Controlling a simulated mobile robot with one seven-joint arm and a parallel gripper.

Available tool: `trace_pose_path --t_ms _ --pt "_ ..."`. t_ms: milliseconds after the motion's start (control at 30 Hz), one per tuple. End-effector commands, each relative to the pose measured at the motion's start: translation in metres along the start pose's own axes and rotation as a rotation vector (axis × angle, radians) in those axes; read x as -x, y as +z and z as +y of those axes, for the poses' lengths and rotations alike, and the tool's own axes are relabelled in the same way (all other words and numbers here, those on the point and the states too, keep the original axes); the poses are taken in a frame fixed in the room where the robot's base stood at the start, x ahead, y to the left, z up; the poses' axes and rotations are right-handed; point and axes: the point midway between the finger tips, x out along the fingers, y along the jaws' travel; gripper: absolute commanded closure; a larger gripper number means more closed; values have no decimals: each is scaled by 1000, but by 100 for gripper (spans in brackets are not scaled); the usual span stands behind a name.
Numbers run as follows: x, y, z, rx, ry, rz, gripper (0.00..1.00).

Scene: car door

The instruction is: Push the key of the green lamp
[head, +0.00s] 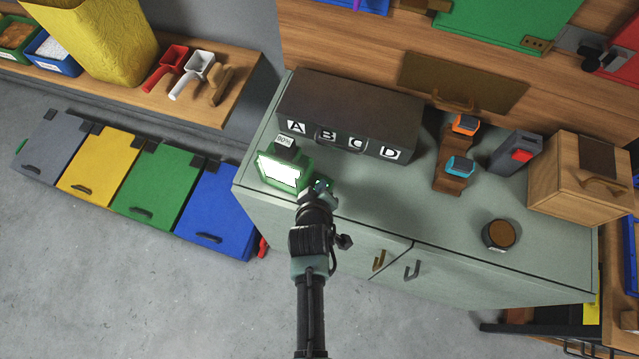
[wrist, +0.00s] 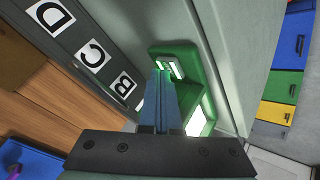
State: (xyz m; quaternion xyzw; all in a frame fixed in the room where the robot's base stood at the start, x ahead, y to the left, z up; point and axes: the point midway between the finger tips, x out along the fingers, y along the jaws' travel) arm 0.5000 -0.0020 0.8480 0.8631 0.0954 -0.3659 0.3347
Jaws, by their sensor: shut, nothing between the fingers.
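The green lamp (head: 262,177) stands at the left end of the grey-green cabinet top, its white panel (head: 278,173) glowing. In the wrist view the lamp (wrist: 188,55) has pale lit strips (wrist: 177,69) on its near base, where the key seems to be; its exact outline is unclear. My gripper (head: 322,186) is at the lamp's right side in the head view. In the wrist view its closed fingers (wrist: 163,75) are empty and end right at the pale strips, hiding part of them. I cannot tell whether the fingertips touch the key.
A dark box (head: 350,105) marked A, B, C, D stands behind the lamp. Watches on a wooden stand (head: 452,180), a round brown-topped object (head: 500,235) and a wooden box (head: 575,190) are to the right.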

Motion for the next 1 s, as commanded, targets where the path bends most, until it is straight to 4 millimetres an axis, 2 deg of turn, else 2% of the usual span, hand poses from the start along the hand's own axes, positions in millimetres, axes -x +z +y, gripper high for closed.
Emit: trace_pose_path --t_ms 600,1000 --pt "8 -5 5 0 -1 -1 100" --pt "35 -25 24 0 -1 -1 100"
